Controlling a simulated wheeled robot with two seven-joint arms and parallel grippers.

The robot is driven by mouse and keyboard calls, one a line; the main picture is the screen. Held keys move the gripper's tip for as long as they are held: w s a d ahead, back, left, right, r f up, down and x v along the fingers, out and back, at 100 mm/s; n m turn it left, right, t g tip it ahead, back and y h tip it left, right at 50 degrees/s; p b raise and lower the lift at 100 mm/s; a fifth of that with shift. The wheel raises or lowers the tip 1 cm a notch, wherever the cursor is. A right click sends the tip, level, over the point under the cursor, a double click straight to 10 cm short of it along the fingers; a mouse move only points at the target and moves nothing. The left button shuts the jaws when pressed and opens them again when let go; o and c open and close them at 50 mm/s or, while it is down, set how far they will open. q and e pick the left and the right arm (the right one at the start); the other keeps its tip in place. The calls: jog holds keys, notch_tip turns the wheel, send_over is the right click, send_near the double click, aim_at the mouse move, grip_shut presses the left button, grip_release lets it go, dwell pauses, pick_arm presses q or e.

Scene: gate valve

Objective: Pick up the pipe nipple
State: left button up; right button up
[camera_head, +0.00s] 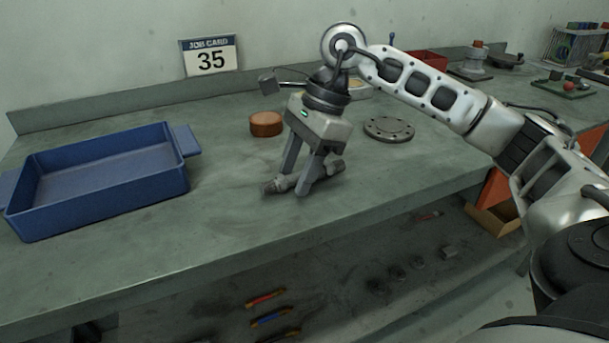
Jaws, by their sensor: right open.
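A grey, pipe-like metal piece with a darker, rusty left end, which I take for the pipe nipple (332,170), lies on the bench below my right gripper. My right gripper (293,183) points down, with its two fingers apart and low around the piece. The fingers hide part of it, so I cannot tell whether they touch it or whether it is one part or two. My left gripper is not in view.
A blue tray (187,175) stands at the left and looks empty. An orange-brown round block (266,123) and a grey flange disc (389,129) lie behind the gripper. A job card 35 (210,57) is at the wall. The bench front between tray and gripper is clear.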

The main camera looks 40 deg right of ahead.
grip_shut()
